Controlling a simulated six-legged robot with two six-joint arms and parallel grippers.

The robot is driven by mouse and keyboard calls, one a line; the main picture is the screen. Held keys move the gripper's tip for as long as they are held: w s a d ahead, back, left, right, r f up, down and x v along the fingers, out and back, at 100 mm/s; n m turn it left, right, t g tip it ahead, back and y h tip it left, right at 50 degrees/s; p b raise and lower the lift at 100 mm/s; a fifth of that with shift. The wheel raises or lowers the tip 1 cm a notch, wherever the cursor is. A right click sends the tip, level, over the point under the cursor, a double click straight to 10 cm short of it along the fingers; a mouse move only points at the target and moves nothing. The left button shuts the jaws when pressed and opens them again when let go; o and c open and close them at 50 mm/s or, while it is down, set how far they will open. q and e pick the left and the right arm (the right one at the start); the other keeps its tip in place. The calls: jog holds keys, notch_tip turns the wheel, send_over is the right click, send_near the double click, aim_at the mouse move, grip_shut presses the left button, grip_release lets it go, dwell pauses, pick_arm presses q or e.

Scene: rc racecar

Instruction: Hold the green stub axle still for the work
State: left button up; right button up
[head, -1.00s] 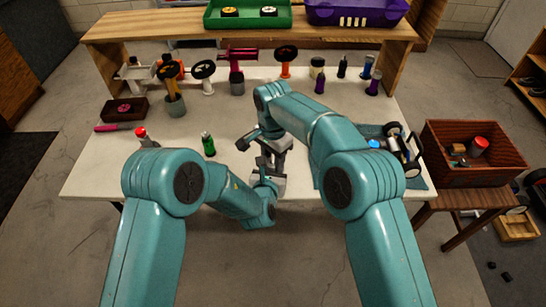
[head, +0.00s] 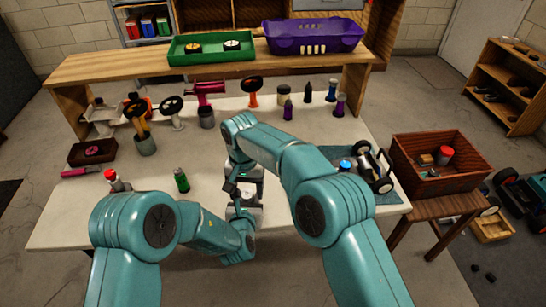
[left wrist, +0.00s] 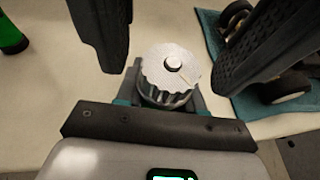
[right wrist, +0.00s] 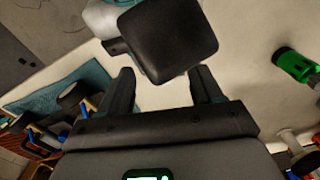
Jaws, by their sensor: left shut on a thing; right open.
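My left gripper (head: 246,206) is low at the bench's front edge, shut on a small part with a silver ridged round top (left wrist: 168,75). I take this part to be the green stub axle; only slivers of teal show beside the silver top. My left fingers are mostly hidden behind it. My right gripper (right wrist: 167,72) is open and faces the left one from above. Its dark fingers stand apart on either side of the silver top in the left wrist view. The right wrist view shows the black camera box of my left wrist between the right fingers, hiding the part.
A blue mat (head: 388,197) with a wheeled chassis (head: 374,170) lies to the right. A brown crate (head: 440,184) stands beyond. Wheels and tools stand along the back.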

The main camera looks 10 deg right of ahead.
notch_tip(320, 180, up, 12)
jog(key=f, duration=0.1)
jog(key=d+m, duration=0.4)
jog(key=d, duration=0.4)
send_over(246, 193)
jog(key=f, duration=1.1)
jog(key=shift+w+d, duration=0.2)
jog(key=shift+d, duration=0.1)
jog(key=shift+m, duration=0.7)
jog(key=shift+n, duration=0.6)
notch_tip(246, 193, up, 12)
jog(key=d, duration=0.7)
jog(key=shift+w+d+f+g+y, duration=0.3)
jog(key=shift+d+f+g+y, duration=0.05)
jog(key=shift+d+g+y, duration=0.05)
jog(key=a+n, duration=0.1)
jog(key=a, duration=0.2)
jog(key=a+n, duration=0.2)
jog(key=s+a+n, duration=0.1)
jog(key=a, duration=0.2)
jog(key=shift+a+r+t+h, duration=0.2)
jog(key=shift+a+t+h, duration=0.1)
jog(key=shift+t+h, duration=0.1)
jog(key=f, duration=1.1)
jog(key=shift+d+f, duration=0.2)
jog(key=shift+f, duration=0.15)
